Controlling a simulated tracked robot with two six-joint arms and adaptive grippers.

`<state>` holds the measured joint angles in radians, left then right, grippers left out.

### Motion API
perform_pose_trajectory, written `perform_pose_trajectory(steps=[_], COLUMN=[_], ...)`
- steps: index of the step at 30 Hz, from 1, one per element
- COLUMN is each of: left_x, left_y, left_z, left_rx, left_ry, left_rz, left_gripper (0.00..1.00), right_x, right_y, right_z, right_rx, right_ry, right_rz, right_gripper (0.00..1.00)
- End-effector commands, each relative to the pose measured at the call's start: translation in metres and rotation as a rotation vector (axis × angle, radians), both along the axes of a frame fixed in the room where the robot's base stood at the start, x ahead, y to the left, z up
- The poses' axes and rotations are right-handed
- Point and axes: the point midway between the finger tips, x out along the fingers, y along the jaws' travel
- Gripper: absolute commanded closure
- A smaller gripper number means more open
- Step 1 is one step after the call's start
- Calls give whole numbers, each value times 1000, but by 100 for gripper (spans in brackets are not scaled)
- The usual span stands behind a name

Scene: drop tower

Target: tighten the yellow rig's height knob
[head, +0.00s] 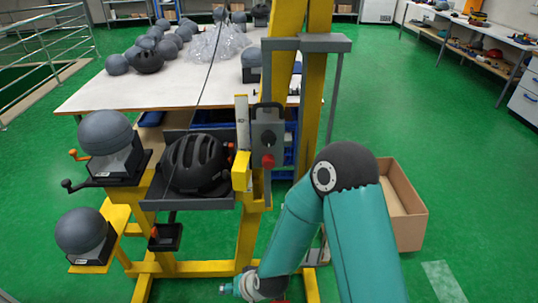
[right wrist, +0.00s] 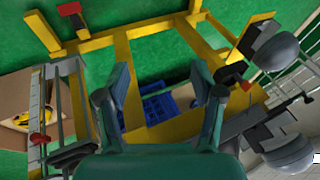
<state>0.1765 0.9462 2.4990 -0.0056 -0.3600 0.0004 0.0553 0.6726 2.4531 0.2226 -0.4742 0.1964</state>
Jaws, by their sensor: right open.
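The yellow rig (head: 248,232) stands in the middle of the head view. A grey block on its mast carries a red knob (head: 268,161) beside a white height scale (head: 242,122); I take this as the height knob, and cannot tell how tight it is. A black helmet (head: 193,163) sits on the grey platform left of it. My right gripper (head: 238,288) is low in front of the rig, well below the red knob and apart from it. In the right wrist view its fingers (right wrist: 161,85) are spread and empty. My left gripper is not in view.
Grey headforms on black bases (head: 106,134) stand left of the rig, with an orange-handled lever and a black-knobbed lever. A white table (head: 100,93) with helmets stands behind. An open cardboard box (head: 410,225) is on the green floor at right.

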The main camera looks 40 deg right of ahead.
Motion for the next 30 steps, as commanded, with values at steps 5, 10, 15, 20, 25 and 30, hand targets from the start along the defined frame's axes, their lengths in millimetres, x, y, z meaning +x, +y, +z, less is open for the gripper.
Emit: perform_pose_trajectory(steps=[5,10,15,20,25,30], left_x=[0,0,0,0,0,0], left_y=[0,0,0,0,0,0], left_z=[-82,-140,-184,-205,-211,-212], left_rx=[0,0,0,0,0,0], left_ry=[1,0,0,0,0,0], left_rz=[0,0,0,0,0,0], left_gripper=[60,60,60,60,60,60], right_x=[89,98,54,14,1,15], right_y=[-28,-64,-105,-133,-147,-154], right_z=[84,197,272,301,311,312], right_rx=[163,525,952,1241,1360,1363], right_ry=[-395,-721,-899,-947,-952,-953], right_rz=[-445,-844,-1138,-1296,-1358,-1366], right_gripper=[33,33,33,33,33,33])
